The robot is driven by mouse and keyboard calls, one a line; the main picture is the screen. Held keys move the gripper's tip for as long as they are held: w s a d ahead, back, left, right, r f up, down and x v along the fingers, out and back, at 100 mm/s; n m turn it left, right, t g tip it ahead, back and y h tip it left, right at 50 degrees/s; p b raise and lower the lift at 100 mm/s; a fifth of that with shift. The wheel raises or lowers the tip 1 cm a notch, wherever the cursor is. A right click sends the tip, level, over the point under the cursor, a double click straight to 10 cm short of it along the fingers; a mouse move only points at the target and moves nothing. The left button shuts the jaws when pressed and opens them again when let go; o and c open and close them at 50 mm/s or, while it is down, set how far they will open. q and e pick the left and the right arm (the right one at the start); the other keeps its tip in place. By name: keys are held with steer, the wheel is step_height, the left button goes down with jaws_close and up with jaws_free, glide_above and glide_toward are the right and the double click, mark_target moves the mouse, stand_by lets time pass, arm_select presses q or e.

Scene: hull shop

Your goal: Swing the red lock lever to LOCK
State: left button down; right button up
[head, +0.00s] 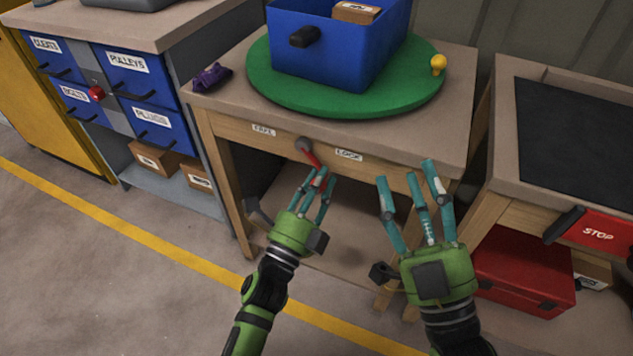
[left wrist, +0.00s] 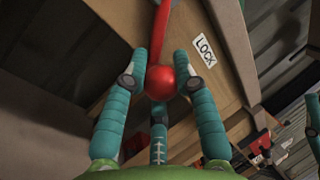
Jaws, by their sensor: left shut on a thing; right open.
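The red lock lever (head: 309,154) hangs from a grey pivot (head: 303,144) on the front of the wooden table, pointing down and slightly right. It sits between the left label (head: 264,131) and the LOCK label (head: 348,155). My left gripper (head: 318,182) is shut on the lever's lower end. In the left wrist view the lever's red ball knob (left wrist: 160,82) lies between its teal fingers, and the LOCK label (left wrist: 205,50) is to the right. My right gripper (head: 412,178) is open and empty, to the right in front of the table.
On the table stand a green turntable (head: 300,104) with a blue bin (head: 330,55), a yellow knob (head: 438,64) and a purple object (head: 211,77). A drawer cabinet (head: 188,120) is at left. A STOP paddle (head: 597,232) and red toolbox (head: 515,275) are at right.

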arm_select(q)
steer(key=shift+s+d+r, duration=0.1)
steer(key=shift+d, duration=0.15)
steer(key=c, duration=1)
jaws_free()
steer(key=shift+a, duration=0.15)
steer(key=shift+s+a+f, duration=0.1)
steer(key=shift+s+f, duration=0.15)
steer(key=shift+s, duration=0.15)
steer(key=v, duration=1.1)
steer(key=shift+r, duration=0.1)
